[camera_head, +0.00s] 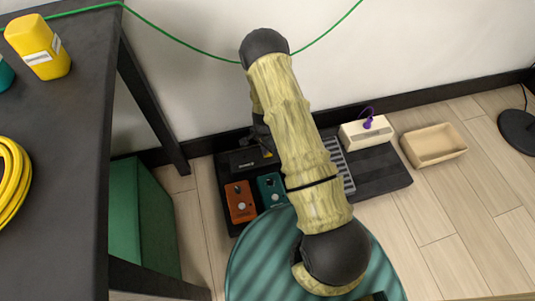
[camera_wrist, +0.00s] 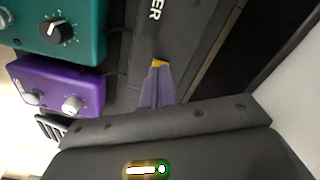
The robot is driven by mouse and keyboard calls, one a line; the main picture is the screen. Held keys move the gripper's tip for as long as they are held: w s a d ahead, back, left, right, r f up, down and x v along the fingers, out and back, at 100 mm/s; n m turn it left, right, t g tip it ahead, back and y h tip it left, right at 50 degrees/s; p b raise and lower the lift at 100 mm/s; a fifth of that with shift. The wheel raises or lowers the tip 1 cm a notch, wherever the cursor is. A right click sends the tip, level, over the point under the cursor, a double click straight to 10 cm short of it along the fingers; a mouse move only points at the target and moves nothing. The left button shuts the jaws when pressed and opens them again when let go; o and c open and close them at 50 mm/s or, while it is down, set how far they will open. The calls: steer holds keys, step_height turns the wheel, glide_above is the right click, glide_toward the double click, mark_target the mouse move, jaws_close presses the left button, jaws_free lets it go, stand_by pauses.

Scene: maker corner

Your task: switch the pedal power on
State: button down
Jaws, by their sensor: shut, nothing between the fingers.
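The pedal power box is a black unit (camera_head: 243,160) at the back left of the dark pedalboard in the head view. In the wrist view, its dark top (camera_wrist: 185,30) carries white letters ending in "ER". No switch can be made out on it. My gripper (camera_wrist: 158,64) is shut and empty, its purple-grey fingers and yellow tip pointing at the dark box. In the head view, my gripper (camera_head: 267,151) is mostly hidden by my arm, with a bit of yellow showing at the box's right end. I cannot tell whether the tip touches it.
An orange pedal (camera_head: 241,202) and a teal pedal (camera_head: 271,189) sit in front of the box. The wrist view shows a purple pedal (camera_wrist: 62,88). A cream box (camera_head: 366,133) with a purple cable and a tan tray (camera_head: 433,145) are to the right. A dark desk (camera_head: 75,150) stands left.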

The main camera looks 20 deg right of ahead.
steer(key=shift+w+f, duration=0.15)
steer(key=shift+f, duration=0.1)
steer(key=shift+a+f, duration=0.1)
steer(key=shift+a, duration=0.1)
steer(key=shift+s+d+f, duration=0.2)
steer(key=shift+d, duration=0.15)
steer(key=shift+a+r, duration=0.1)
steer(key=shift+a, duration=0.05)
steer(key=shift+r+p, duration=0.35)
steer(key=shift+r, duration=0.15)
steer(key=shift+r+p, duration=2.75)
steer(key=shift+r, duration=0.2)
